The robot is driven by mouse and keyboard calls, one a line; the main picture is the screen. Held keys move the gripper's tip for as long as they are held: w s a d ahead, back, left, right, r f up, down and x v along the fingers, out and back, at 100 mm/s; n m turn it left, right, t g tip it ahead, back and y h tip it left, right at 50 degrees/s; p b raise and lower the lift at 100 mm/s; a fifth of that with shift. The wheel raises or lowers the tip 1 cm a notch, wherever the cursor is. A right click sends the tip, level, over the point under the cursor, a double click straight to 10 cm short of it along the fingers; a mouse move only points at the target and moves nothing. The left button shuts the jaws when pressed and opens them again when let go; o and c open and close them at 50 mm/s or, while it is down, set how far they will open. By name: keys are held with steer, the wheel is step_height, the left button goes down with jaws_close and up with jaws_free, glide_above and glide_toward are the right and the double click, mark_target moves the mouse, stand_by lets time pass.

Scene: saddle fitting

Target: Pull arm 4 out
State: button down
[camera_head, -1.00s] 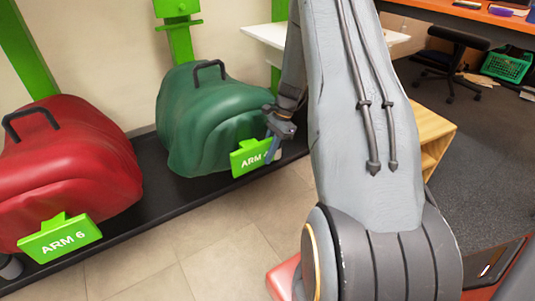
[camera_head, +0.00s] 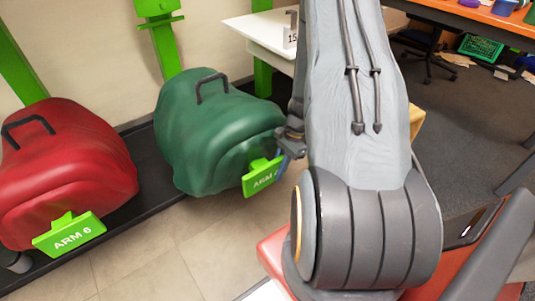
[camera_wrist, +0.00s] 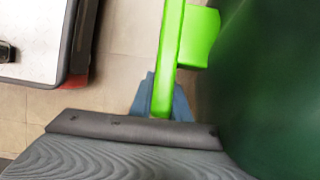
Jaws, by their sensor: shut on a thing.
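The green saddle (camera_head: 212,135) hangs over the black floor strip, left of my arm in the head view. A bright green sign (camera_head: 261,180) is at its lower right front; it reads "ARM" and the digit is unclear. My gripper (camera_head: 288,153) is at the sign's right side, partly hidden by my arm. In the wrist view its blue fingers (camera_wrist: 160,96) are shut on the end of a green bar (camera_wrist: 172,50) that carries a flat green plate (camera_wrist: 199,38). The saddle's dark green side (camera_wrist: 275,85) fills the right of that view.
The red saddle (camera_head: 62,165) with its ARM 6 sign (camera_head: 70,233) stands to the left. A white table (camera_head: 262,38) is behind. Tiled floor (camera_head: 165,262) is clear in front of the strip. An orange-topped desk (camera_head: 470,12) is at the back right.

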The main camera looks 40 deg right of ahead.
steer(key=s+p, duration=0.2)
steer(key=s, duration=0.5)
steer(key=shift+d, duration=0.15)
steer(key=c, duration=1.7)
jaws_free()
steer(key=shift+p+v, duration=1.1)
steer(key=shift+v, duration=2.85)
